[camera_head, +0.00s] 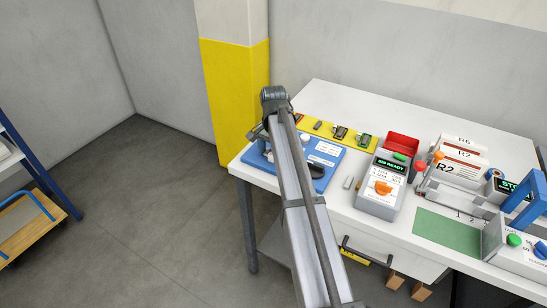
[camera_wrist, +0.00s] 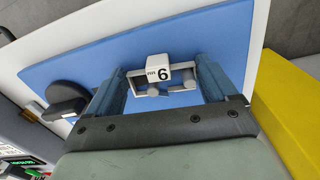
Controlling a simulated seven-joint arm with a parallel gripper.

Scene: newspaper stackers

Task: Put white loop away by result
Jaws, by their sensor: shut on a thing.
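In the wrist view, a small white piece (camera_wrist: 159,62) with a black number, reading as 6 or 9, and a pale bracket-like frame sits between my gripper's two fingers. I take it for the white loop. My gripper (camera_wrist: 165,80) is shut on it, over a blue board (camera_wrist: 215,38). I cannot tell whether the piece touches the board. A grey tester (camera_head: 383,186) with a green READY display and orange knob stands right of the board.
A yellow strip (camera_head: 357,142) with small parts lies behind the board. A red open box (camera_head: 402,143) and labelled stackers, one reading R2 (camera_head: 450,171), stand further right. A green mat (camera_head: 447,232) is clear. A yellow-and-white pillar (camera_head: 235,95) stands close behind the table's left end.

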